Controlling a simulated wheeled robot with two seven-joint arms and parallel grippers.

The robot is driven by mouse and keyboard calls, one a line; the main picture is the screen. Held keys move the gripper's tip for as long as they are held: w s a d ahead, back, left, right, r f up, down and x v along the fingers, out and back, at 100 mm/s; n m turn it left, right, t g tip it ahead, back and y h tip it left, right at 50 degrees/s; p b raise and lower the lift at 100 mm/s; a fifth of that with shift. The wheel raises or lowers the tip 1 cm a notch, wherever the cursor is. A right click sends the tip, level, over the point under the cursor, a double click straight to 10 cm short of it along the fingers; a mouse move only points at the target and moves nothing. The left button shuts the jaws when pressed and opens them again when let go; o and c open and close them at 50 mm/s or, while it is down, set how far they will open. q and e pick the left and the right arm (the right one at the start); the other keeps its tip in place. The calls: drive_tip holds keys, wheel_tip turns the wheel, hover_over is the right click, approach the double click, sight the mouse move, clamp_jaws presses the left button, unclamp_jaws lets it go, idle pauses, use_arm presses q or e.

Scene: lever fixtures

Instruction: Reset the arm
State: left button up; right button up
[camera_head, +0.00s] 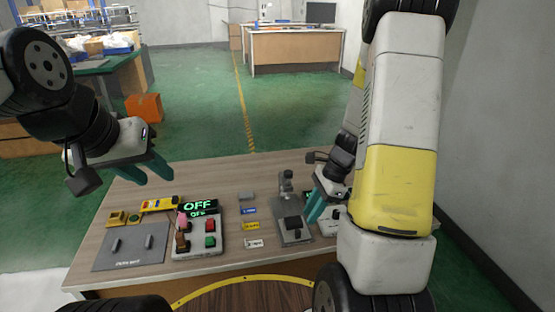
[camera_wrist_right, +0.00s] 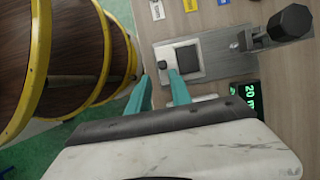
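A grey lever fixture (camera_head: 294,236) stands on the table, with an upright lever (camera_head: 286,186) at its back and a black pad (camera_head: 292,222) on its plate. In the right wrist view the fixture's plate (camera_wrist_right: 205,68), its black pad (camera_wrist_right: 187,55) and the lever's black knob (camera_wrist_right: 290,22) show. My right gripper (camera_head: 318,207) hangs just right of the fixture; its teal fingers (camera_wrist_right: 164,92) are apart and empty, one tip near the plate's edge. My left gripper (camera_head: 148,169) is open and empty, above the table's back left edge.
A green-lit display (camera_wrist_right: 246,97) is beside the right gripper. Left are a grey mat (camera_head: 130,247) with two pegs, an OFF display (camera_head: 199,206) and a button tray (camera_head: 200,240). Several small labelled blocks (camera_head: 251,226) stand mid-table. A wooden round body with yellow bands (camera_wrist_right: 75,50) shows at the wrist view's left.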

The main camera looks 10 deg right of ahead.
drive_tip(key=s+a+r+n+t, duration=0.2)
drive_tip(key=s+r+n, duration=0.2)
drive_tip(key=r, duration=0.5)
drive_tip(key=s+a+r+n+t+h, duration=0.1)
drive_tip(key=s+r+n, duration=0.3)
drive_tip(key=r+n, duration=0.4)
drive_tip(key=s+a+r+n+t+h, duration=0.1)
drive_tip(key=s+a+r+n+t, duration=0.2)
drive_tip(key=r+n, duration=0.3)
wheel_tip(320, 180, up, 4)
drive_tip(key=shift+s+a+f, duration=0.1)
drive_tip(key=shift+s+a, duration=0.05)
drive_tip(key=shift+s, duration=0.7)
